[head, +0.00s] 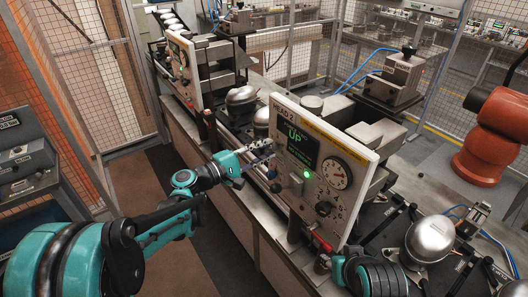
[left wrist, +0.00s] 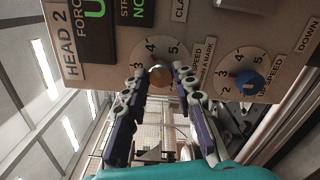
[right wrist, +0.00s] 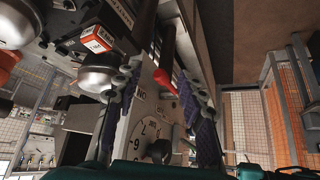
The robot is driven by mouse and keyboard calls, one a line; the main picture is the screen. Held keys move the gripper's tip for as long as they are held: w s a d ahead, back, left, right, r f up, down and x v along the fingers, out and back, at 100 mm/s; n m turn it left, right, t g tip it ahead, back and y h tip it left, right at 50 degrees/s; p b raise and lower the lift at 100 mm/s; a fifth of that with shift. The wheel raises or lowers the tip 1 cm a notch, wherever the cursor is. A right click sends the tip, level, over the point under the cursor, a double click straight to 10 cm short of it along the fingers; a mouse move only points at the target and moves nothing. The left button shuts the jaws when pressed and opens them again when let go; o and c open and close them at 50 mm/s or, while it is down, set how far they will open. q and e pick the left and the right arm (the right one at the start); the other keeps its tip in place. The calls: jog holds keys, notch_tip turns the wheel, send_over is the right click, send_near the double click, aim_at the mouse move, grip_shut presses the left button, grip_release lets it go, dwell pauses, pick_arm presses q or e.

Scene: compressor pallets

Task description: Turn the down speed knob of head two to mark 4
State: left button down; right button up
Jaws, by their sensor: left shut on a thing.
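In the left wrist view, the panel (left wrist: 115,72) fills the top, and a dial with marks 3, 4 and 5 surrounds a small pale brown knob (left wrist: 159,76). A label partly reading "SPEED" lies beside that dial. My left gripper (left wrist: 160,72) is shut on this knob, one finger on each side; its pointed mark is unclear. In the head view, my left gripper (head: 262,154) is at the panel's left edge.
A second dial with a blue knob (left wrist: 249,82) sits right of the held one. A round gauge (head: 336,176) and black knob (head: 325,209) are on the panel's face. A red-tipped lever (right wrist: 165,81) shows between my right fingers. Silver domes (head: 430,238) stand nearby.

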pick_arm(q)
jog(key=shift+m, duration=0.5)
jog(key=c, duration=1.2)
grip_release()
jog(key=v, duration=1.2)
